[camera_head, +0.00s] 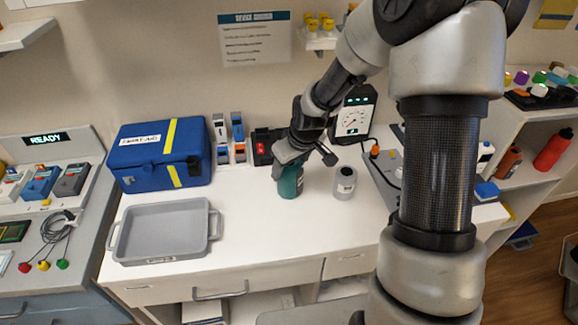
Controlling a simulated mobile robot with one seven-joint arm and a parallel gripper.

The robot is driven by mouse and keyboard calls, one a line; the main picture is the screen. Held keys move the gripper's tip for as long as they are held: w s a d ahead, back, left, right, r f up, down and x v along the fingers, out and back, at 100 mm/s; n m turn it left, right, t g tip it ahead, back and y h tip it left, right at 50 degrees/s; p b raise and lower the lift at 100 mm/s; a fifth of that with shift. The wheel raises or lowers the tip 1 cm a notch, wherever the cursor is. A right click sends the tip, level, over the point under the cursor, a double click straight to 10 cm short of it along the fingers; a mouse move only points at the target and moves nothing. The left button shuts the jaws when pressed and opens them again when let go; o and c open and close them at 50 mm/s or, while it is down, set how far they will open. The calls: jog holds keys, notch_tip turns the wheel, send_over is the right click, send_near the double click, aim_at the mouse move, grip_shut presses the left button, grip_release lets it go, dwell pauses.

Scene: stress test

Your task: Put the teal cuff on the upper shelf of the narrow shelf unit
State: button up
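A teal cylinder (290,184), which looks like the teal cuff, stands upright on the white worktop (262,235). My gripper (304,160) is right above it and covers its top. One finger overlaps the cylinder's upper part, and a dark tip points out to the right. I cannot tell whether the fingers are closed on it. A shelf unit (542,185) stands at the right, with items on its top and on a lower shelf. I cannot tell whether it is the narrow shelf unit. My arm hides part of the right side.
A grey canister (344,183) stands close to the right of the teal cylinder. A grey tray (163,258) and a blue case (130,158) are at the left. A gauge device (354,115) stands behind. The worktop's front middle is clear. A wall shelf (25,37) is at upper left.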

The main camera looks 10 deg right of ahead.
jog(key=o, duration=0.4)
jog(key=shift+c, duration=0.2)
